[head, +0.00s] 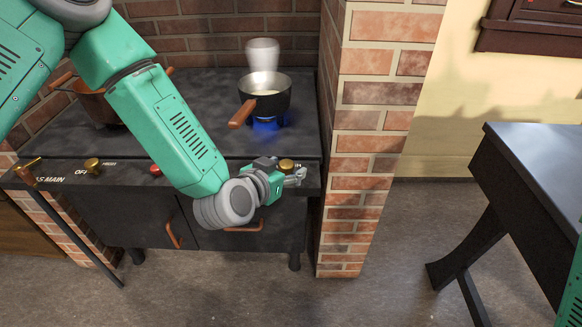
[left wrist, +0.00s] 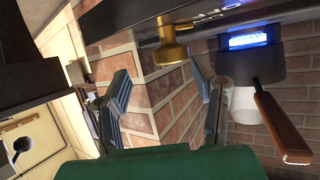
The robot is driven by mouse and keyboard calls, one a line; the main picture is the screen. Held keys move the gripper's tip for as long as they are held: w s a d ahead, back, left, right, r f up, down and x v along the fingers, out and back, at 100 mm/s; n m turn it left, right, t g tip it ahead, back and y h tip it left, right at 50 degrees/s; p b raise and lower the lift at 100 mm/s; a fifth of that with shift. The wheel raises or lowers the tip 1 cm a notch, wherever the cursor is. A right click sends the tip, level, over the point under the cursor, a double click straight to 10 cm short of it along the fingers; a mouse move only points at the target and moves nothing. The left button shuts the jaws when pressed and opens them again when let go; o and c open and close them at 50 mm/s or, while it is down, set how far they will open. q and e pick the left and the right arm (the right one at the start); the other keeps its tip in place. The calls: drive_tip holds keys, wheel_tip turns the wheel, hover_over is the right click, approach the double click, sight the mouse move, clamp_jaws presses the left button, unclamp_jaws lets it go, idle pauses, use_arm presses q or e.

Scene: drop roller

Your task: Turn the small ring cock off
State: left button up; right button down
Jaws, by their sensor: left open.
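The small ring cock is a brass knob (head: 287,164) at the right end of the stove's front panel. In the left wrist view the brass knob (left wrist: 170,45) sticks out beyond my fingers, near the top middle. A blue flame (head: 268,123) burns under a small pan (head: 265,97) above it; the flame also shows in the left wrist view (left wrist: 248,40). My left gripper (head: 297,179) is open and empty, just in front of and slightly below the knob. In the wrist view its fingers (left wrist: 163,95) stand wide apart, with the knob outside them.
A copper pot (head: 98,105) stands at the stove's left, partly behind my arm. Other cocks on the panel are a brass lever (head: 28,165), a brass knob (head: 92,164) and a red knob (head: 155,170). A brick pillar (head: 375,130) rises right of the stove. A dark table (head: 535,165) stands farther right.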

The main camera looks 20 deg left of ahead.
sight(289, 165)
use_arm(q)
drive_tip(key=w+f, duration=0.1)
drive_tip(key=w+a, duration=0.1)
drive_tip(key=w, duration=0.1)
drive_tip(key=shift+a+f+b, duration=0.15)
drive_tip(key=shift+f+b, duration=0.15)
drive_tip(key=shift+f, duration=0.05)
drive_tip(key=shift+w+a, duration=0.1)
drive_tip(key=shift+a, duration=0.2)
drive_tip(key=shift+d, duration=0.25)
drive_tip(key=shift+d+r, duration=0.1)
drive_tip(key=shift+d, duration=0.6)
clamp_jaws()
drive_tip(key=shift+a, duration=0.4)
